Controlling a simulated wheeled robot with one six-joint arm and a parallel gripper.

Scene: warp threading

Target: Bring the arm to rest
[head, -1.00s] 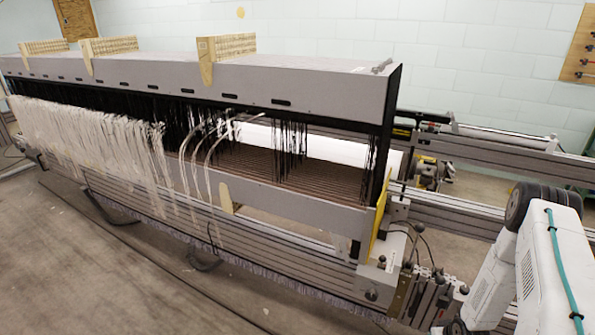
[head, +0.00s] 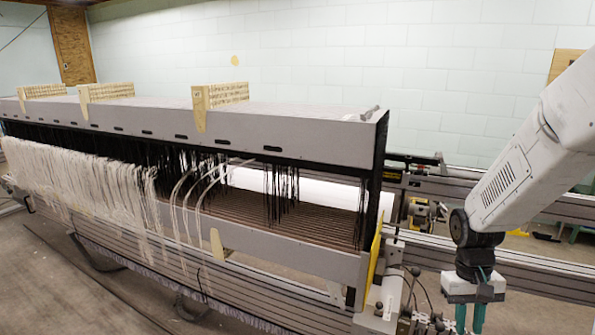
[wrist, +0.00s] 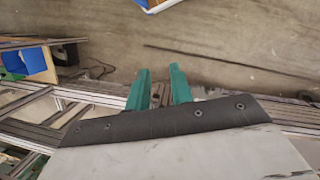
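My gripper (head: 470,322) hangs at the lower right of the head view, its teal fingers pointing down past the right end of the loom. In the wrist view, the two teal fingers (wrist: 160,82) stand apart with nothing between them. The loom frame (head: 280,135) is long and grey, with white warp threads (head: 85,180) hanging in a dense bunch at its left. A few threads (head: 190,185) arc over nearer the middle. Dark heddles (head: 285,195) hang inside the frame.
Metal rails (head: 545,210) run behind my arm at the right. The wrist view shows a blue bin (wrist: 38,65) at the left and bare floor (wrist: 230,40) beyond the fingers.

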